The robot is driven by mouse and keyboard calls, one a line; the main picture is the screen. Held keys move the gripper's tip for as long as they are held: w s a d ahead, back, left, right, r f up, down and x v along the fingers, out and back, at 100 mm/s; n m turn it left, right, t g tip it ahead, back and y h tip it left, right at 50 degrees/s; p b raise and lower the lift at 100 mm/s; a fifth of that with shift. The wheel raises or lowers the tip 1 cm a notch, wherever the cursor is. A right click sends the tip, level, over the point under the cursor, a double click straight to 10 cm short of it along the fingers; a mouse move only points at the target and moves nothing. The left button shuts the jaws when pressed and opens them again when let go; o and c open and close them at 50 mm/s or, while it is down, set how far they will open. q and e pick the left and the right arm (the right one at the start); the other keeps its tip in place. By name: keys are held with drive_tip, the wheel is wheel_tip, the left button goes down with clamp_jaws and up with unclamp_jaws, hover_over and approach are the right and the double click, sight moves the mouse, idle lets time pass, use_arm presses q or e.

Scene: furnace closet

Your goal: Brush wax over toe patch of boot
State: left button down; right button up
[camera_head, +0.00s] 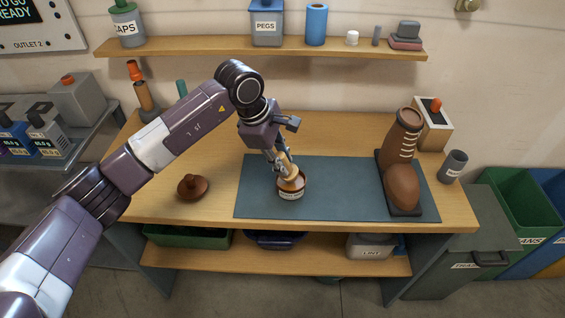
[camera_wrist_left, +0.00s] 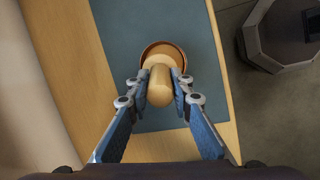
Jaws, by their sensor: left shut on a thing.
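The brown boot (camera_head: 402,182) stands at the right end of the blue-grey mat (camera_head: 335,188) on a dark base, its rounded toe toward the front edge. A small open jar (camera_head: 290,190) with a brown rim and a pale label stands on the mat left of centre. My left gripper (camera_head: 283,166) is shut on the tan wooden handle of a brush (camera_wrist_left: 159,86), right over the jar. The brush's lower end is in or just above the jar mouth (camera_wrist_left: 165,50); its bristles are hidden. My right gripper is in neither view.
A grey cylinder (camera_head: 453,166) and a pale box (camera_head: 433,122) stand near the boot. A shelf (camera_head: 260,47) with containers runs along the wall behind. The mat between jar and boot is clear.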

sight(283, 153)
use_arm(q)
drive_tip(key=shift+r+p, duration=0.85)
drive_tip(key=shift+r, duration=1.9)
